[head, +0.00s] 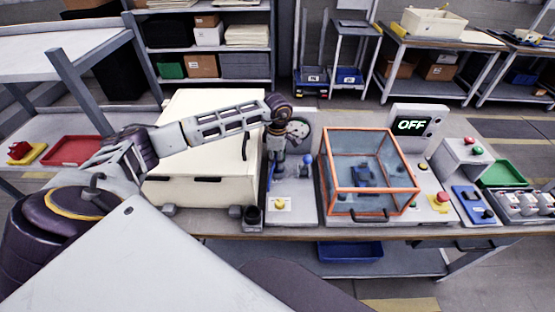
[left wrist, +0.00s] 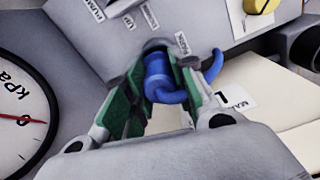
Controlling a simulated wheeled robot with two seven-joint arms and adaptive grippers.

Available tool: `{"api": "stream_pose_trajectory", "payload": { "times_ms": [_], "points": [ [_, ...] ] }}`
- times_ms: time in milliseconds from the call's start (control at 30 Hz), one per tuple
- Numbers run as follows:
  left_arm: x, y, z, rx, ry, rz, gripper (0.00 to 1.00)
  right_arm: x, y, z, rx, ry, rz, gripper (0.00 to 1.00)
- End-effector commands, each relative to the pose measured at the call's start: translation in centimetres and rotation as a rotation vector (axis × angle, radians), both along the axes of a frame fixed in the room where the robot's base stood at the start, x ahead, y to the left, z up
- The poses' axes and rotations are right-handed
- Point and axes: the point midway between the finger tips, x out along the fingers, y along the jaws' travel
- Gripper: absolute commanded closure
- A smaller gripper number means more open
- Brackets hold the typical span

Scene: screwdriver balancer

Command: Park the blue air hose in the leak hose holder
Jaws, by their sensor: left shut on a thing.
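My left gripper (head: 276,158) reaches down over the grey gauge panel (head: 300,208). In the left wrist view its green-padded fingers (left wrist: 160,92) are shut on the blue air hose (left wrist: 158,80), a thick blue fitting with a thin curled tail to the right. In the head view a bit of the blue hose (head: 270,174) shows below the gripper. A dark round cup (head: 252,214), perhaps the hose holder, stands at the panel's front left; a dark round part (left wrist: 305,45) also shows at the right edge of the left wrist view. The right gripper is not in view.
A round kPa gauge (left wrist: 22,115) is close beside the gripper. A cream cabinet (head: 200,165) stands left of the panel. An orange-framed clear box (head: 370,172) stands right, under an OFF display (head: 412,125). A yellow knob (head: 280,204) sits at the panel's front.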

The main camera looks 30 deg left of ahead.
Motion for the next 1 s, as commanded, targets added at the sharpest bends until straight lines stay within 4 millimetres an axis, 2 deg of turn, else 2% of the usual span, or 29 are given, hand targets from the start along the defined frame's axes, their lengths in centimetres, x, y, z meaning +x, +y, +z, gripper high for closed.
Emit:
{"api": "stream_pose_trajectory", "payload": {
  "times_ms": [1000],
  "points": [
    [0.0, 0.0, -1.5, 0.0, -0.001, 0.0, 0.99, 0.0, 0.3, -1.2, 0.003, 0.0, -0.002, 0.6]
  ]
}}
